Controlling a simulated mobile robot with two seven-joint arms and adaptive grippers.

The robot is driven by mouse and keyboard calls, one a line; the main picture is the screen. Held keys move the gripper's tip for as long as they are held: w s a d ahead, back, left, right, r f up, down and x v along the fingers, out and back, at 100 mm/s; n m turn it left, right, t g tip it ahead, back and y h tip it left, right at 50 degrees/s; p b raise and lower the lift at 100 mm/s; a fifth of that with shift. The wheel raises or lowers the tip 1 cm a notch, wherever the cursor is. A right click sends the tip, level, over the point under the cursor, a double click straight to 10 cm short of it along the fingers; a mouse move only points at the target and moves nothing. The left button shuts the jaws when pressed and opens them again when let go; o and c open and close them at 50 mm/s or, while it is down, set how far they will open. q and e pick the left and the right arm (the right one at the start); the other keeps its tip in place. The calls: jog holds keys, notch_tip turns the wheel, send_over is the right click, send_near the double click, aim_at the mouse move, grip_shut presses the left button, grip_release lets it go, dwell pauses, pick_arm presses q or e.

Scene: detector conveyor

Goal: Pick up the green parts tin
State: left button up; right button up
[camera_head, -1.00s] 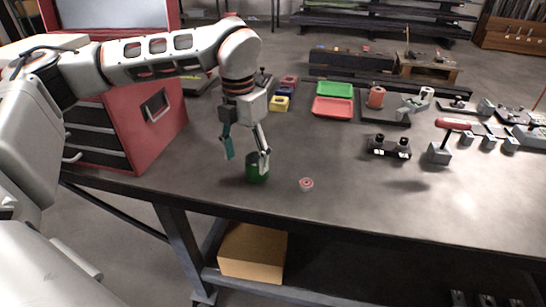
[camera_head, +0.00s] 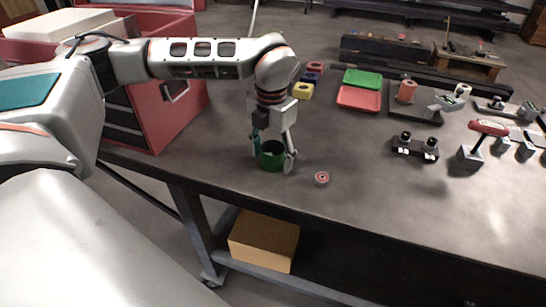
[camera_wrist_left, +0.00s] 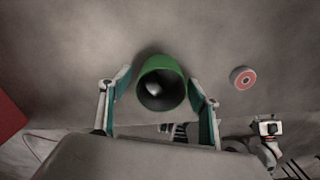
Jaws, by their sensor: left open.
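The green parts tin (camera_head: 272,161) stands upright near the front edge of the grey table. It is an open-topped cup, and its dark inside shows in the left wrist view (camera_wrist_left: 163,84). My left gripper (camera_head: 273,158) is open, with one finger on each side of the tin. In the left wrist view the fingertips (camera_wrist_left: 162,84) flank the tin with a visible gap on both sides. I cannot tell how near the fingers are to the tin's wall in depth. My right gripper is not in view.
A small round red-and-white piece (camera_head: 322,178) lies just right of the tin. A red tool cabinet (camera_head: 160,115) stands to the left. Green (camera_head: 363,79) and red (camera_head: 358,98) trays lie farther back. The table right of the round piece is clear.

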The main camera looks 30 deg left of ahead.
pick_arm(q)
jog(key=shift+f, duration=0.1)
jog(key=shift+c, duration=0.4)
jog(key=c, duration=1.2)
jog(key=shift+o, duration=0.2)
notch_tip(320, 180, up, 20)
jog(key=shift+p, duration=0.4)
